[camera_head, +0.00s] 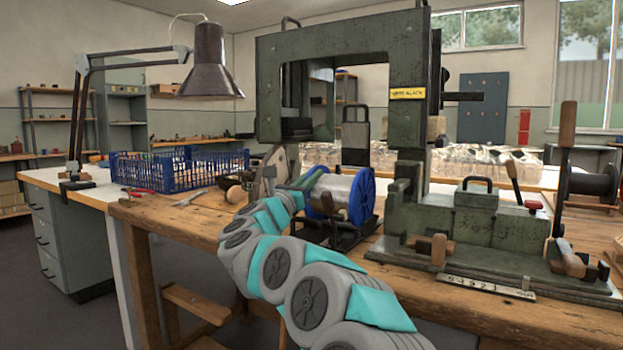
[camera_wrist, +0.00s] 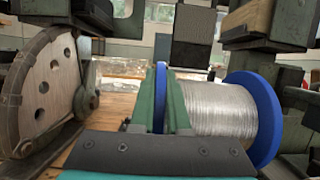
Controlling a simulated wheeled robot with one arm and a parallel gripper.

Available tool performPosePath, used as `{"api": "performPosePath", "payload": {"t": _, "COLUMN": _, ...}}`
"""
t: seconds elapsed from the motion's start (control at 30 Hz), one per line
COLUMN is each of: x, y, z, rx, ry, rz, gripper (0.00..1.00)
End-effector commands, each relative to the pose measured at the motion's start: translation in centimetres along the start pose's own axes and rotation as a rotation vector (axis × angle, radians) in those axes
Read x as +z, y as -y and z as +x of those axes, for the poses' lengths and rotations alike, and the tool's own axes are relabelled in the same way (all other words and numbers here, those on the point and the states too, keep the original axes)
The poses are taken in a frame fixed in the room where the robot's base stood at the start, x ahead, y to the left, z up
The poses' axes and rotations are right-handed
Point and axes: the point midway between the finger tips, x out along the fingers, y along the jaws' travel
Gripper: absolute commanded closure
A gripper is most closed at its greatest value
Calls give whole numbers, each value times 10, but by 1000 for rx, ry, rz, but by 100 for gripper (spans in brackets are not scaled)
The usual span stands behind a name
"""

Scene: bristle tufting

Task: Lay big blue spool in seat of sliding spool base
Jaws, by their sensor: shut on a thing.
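The big blue spool (camera_head: 361,197) has blue flanges and a drum wound with silvery wire. It lies on its side on the workbench side near the green press, above or in the dark sliding spool base (camera_head: 345,238). I cannot tell whether it rests in the seat, as the spool and my arm hide it. My gripper (camera_head: 303,181) is at the spool's left end. In the wrist view, its two green fingers (camera_wrist: 162,88) are shut on the left flange of the spool (camera_wrist: 222,108). The right flange and wire drum are free of the fingers.
The green press (camera_head: 405,120) towers close behind and right of the spool. A wooden disc with holes (camera_wrist: 45,85) stands just left of the fingers. A blue crate (camera_head: 180,170), red-handled pliers (camera_head: 137,192) and a bowl lie further left.

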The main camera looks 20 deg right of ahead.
Motion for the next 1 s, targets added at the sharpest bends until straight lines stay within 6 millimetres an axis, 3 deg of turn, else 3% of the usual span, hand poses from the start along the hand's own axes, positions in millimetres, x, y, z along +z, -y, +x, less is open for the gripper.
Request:
{"api": "performPosePath", "payload": {"t": 0.17, "x": 0, "y": 0, "z": -1, "rx": 0, "ry": 4, "rz": 0, "gripper": 100}}
{"api": "performPosePath", "payload": {"t": 0.2, "x": 1, "y": 0, "z": 0, "rx": 0, "ry": 3, "rz": 0, "gripper": 82}}
{"api": "performPosePath", "payload": {"t": 0.47, "x": 0, "y": 0, "z": 0, "rx": 0, "ry": 2, "rz": 0, "gripper": 53}}
{"api": "performPosePath", "payload": {"t": 0.67, "x": -2, "y": 0, "z": 0, "rx": -1, "ry": -2, "rz": 1, "gripper": 50}}
{"api": "performPosePath", "payload": {"t": 0.87, "x": -2, "y": 0, "z": 0, "rx": -1, "ry": -1, "rz": 0, "gripper": 28}}
{"api": "performPosePath", "payload": {"t": 1.0, "x": -1, "y": 0, "z": 0, "rx": -1, "ry": 0, "rz": 0, "gripper": 26}}
